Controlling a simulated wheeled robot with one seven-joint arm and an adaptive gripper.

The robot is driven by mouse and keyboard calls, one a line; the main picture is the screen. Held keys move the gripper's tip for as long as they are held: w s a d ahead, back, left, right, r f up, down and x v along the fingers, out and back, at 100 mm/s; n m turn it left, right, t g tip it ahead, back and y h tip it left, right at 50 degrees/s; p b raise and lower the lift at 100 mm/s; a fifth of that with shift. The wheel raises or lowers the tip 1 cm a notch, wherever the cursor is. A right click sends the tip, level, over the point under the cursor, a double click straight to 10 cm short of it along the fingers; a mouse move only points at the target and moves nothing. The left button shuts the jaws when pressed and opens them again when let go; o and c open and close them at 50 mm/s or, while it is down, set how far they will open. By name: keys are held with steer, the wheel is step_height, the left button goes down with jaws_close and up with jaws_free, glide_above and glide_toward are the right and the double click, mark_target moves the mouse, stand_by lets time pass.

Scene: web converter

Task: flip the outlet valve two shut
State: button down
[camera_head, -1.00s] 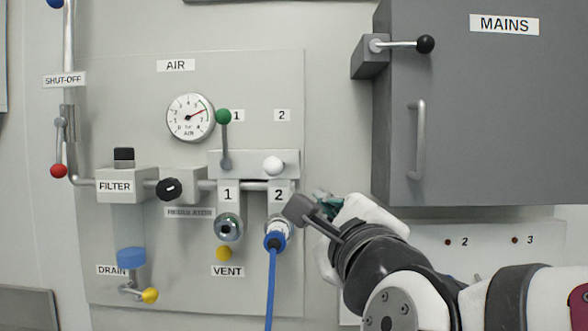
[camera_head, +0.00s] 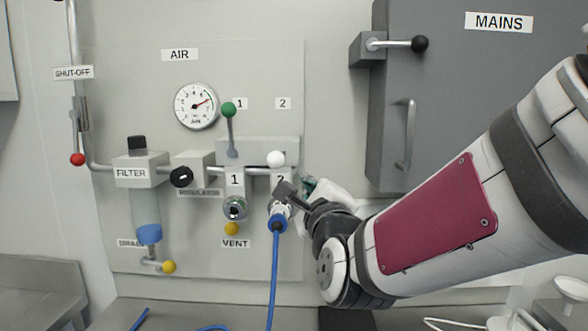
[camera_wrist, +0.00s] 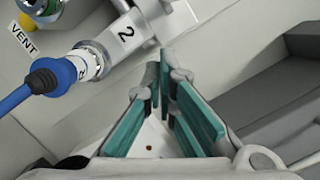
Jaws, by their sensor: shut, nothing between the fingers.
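Outlet valve two has a white knob (camera_head: 275,159) in front of the pale valve block (camera_head: 232,147), above the outlet marked 2; its lever stem is not clearly seen. Valve one's green knob (camera_head: 229,109) stands on an upright lever above the same block. My gripper (camera_head: 309,186) is just right of and below the white knob, apart from it and partly hidden by my wrist. In the wrist view my gripper (camera_wrist: 168,72) has its teal fingers shut and empty. The label 2 shows left of the fingers there; the white knob is not in that view.
A blue hose plug (camera_head: 277,222) sits in outlet two, with its hose hanging down; it also shows in the wrist view (camera_wrist: 52,80). The grey MAINS cabinet (camera_head: 450,110) juts out at right. The air gauge (camera_head: 196,106) is at upper left. A bench runs below.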

mark_target(278, 159)
steer(key=shift+s+a+r+p, duration=0.1)
steer(key=shift+a+r+p, duration=0.2)
steer(key=shift+a+r, duration=0.35)
steer(key=shift+s+a+r+p, duration=0.1)
steer(key=shift+a+r+p, duration=0.2)
steer(key=shift+a, duration=0.5)
steer(key=shift+r, duration=0.2)
